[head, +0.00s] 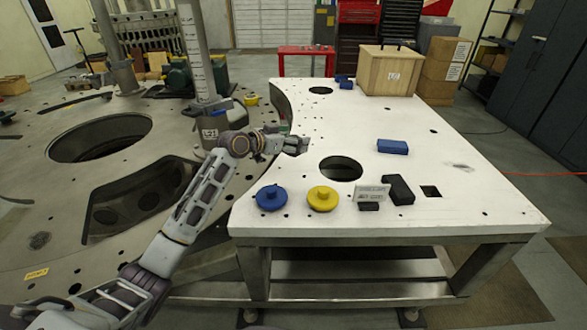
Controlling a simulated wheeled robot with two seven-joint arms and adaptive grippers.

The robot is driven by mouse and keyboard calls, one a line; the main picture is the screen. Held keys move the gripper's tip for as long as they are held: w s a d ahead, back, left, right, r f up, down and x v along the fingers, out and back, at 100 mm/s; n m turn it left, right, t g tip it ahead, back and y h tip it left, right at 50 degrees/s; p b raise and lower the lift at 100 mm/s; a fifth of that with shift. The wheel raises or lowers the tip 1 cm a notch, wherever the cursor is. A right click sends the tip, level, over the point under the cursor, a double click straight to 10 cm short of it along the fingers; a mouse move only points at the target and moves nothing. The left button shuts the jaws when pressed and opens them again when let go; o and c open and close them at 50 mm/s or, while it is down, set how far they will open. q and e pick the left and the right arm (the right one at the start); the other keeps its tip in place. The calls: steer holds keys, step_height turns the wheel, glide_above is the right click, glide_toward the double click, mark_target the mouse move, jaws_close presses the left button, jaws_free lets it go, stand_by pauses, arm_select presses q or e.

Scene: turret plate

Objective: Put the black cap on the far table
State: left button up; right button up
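My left gripper (297,144) reaches in from the left over the near left part of the white table, behind the blue and yellow caps. Its fingers are small and seen from the side, so I cannot tell whether they are open or shut. I make out no object in them. I cannot make out a round black cap anywhere in the head view. A low red table (306,51) stands far back, beyond the white table. My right gripper is not in view.
The white table (450,205) has round holes. On it are a blue cap (271,198), a yellow cap (322,198), a small sign (371,192), a black angular block (399,189), a blue box (392,147) and a wooden crate (388,72). A post (199,60) stands left.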

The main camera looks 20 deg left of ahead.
arm_select(q)
step_height(320, 180, down, 3)
steer(key=shift+f, duration=0.65)
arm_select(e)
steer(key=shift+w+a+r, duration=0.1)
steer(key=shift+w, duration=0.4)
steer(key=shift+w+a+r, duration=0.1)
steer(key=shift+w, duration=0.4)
arm_select(q)
steer(key=shift+f, duration=2.45)
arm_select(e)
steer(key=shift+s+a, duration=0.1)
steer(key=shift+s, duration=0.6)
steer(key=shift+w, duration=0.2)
arm_select(q)
steer(key=o, duration=1)
steer(key=shift+f, duration=0.1)
steer(key=shift+o, duration=0.4)
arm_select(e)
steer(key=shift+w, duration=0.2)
arm_select(q)
steer(key=shift+s+a, duration=0.1)
steer(key=shift+s, duration=0.05)
